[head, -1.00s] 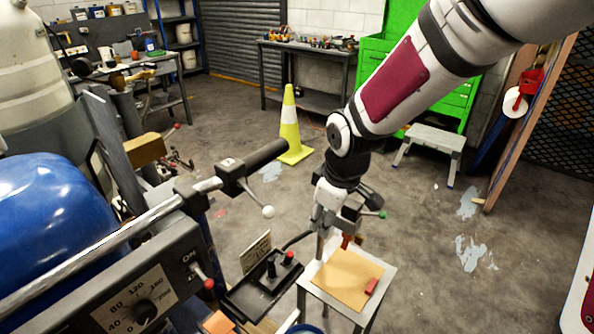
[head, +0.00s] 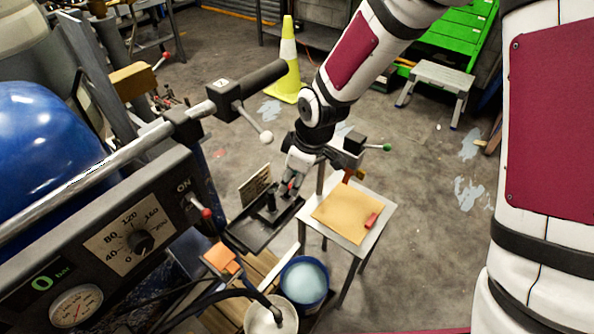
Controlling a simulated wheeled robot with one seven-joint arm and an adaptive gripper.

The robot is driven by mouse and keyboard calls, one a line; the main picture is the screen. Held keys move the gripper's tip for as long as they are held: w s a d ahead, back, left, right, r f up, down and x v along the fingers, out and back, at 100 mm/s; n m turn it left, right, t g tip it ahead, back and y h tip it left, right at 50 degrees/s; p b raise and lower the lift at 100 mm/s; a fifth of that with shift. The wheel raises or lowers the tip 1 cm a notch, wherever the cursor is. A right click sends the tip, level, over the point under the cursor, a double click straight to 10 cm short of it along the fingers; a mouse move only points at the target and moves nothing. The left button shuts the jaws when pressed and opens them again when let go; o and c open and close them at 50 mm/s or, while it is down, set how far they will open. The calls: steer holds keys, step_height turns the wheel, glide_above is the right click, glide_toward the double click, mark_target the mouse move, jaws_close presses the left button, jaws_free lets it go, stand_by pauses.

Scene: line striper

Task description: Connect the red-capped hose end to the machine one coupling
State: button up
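The red-capped hose end (head: 285,188) stands upright in a dark tray (head: 249,234) in the head view. A black hose end (head: 270,203) stands just left of it. My gripper (head: 291,181) points down at the red cap, with its fingers right at it and partly covering it. The frame is too small to tell whether the fingers touch it or are closed. The machine with the blue tank (head: 45,140) and control panel (head: 125,235) fills the left side. I cannot make out which part is the machine one coupling.
A small table (head: 370,245) with a tan sheet and a red block stands right of the tray. A dark fitting with a green-knobbed lever (head: 387,148) sits behind it. The handlebar (head: 255,85) and a white-knobbed lever (head: 266,137) reach in from the left. A blue bucket (head: 304,283) stands below.

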mark_target(290, 186)
steer(key=shift+b+x, duration=1.55)
steer(key=shift+x, duration=1)
steer(key=shift+c, duration=0.3)
jaws_close()
